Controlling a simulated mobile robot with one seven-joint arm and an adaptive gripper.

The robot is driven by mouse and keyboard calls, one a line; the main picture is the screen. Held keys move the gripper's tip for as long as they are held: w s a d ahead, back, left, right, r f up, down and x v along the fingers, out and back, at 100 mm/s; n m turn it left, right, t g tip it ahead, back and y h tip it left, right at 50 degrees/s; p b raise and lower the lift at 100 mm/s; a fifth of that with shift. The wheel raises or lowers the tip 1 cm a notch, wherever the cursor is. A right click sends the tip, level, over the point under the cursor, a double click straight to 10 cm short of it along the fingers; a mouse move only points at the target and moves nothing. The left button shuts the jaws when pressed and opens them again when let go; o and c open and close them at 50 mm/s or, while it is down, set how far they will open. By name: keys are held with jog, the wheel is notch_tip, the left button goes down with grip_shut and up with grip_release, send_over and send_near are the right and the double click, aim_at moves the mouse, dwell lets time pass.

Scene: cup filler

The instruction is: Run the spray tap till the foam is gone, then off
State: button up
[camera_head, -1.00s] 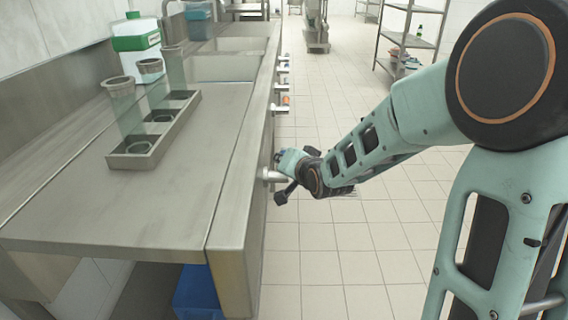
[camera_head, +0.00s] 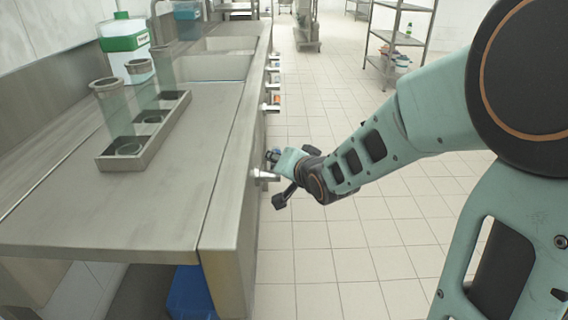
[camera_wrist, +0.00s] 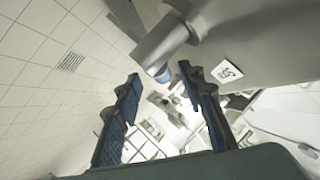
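A metal tap knob (camera_head: 264,176) sticks out from the front face of the steel counter. My gripper (camera_head: 276,175) is beside it, with fingers apart above and below the knob's level. In the wrist view my gripper (camera_wrist: 159,72) is open, with nothing held between its two dark fingers. The grey knob with a blue part (camera_wrist: 162,72) shows near the fingertips; I cannot tell whether they touch. A pictogram label (camera_wrist: 227,72) is on the panel beside it. The spray outlet, any water and any foam cannot be made out.
A steel tray (camera_head: 162,138) with clear tubes stands on the counter (camera_head: 150,205). Sink basins (camera_head: 215,68) and a green-and-white container (camera_head: 126,45) are further back. More knobs (camera_head: 270,107) line the front. A shelf rack (camera_head: 400,45) stands back right.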

jog(key=shift+v, duration=1.55)
